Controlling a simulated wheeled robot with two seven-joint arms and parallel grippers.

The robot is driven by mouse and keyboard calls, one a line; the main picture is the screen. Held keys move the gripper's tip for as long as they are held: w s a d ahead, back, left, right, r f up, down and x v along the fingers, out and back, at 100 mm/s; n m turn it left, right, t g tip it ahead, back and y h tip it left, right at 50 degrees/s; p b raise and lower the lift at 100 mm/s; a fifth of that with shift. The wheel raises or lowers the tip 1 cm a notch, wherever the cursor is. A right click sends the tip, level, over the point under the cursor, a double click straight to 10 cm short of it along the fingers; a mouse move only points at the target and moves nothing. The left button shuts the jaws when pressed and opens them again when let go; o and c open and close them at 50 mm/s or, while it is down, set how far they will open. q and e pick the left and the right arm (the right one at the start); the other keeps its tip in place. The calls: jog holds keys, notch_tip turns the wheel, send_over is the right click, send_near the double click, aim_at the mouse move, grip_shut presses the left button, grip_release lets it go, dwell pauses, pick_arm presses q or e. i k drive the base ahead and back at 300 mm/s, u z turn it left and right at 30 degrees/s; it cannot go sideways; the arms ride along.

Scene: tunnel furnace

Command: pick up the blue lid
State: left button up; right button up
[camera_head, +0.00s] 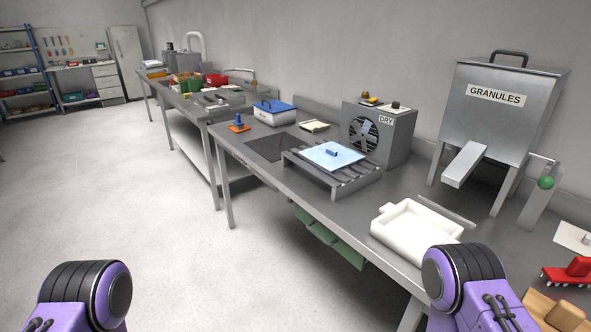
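A light blue flat square plate (340,157) with a small darker blue block-shaped handle on top lies on a dark slatted rack (352,184) on the metal table. Farther back, a white box (274,118) has a darker blue top (268,106) with a handle. I cannot tell for certain which of these two is the blue lid. Only purple and black parts of my arms show at the bottom left and bottom right. Neither of my grippers is in view, and neither arm is near the blue things.
A grey fan unit marked DRY (381,131) stands behind the rack. A white tray (415,232) sits at the table's front right, near a metal hopper marked GRANULES (503,97). A blue-knobbed orange piece (239,127) stands farther left. The floor (130,220) at left is clear.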

aim_at(331, 156)
jog(key=u, duration=0.2)
jog(key=k, duration=0.6)
jog(key=u, duration=1.2)
jog(key=i, duration=2.2)
jog(key=z, duration=1.4)
jog(key=i, duration=0.7)
jog(key=z, duration=0.85)
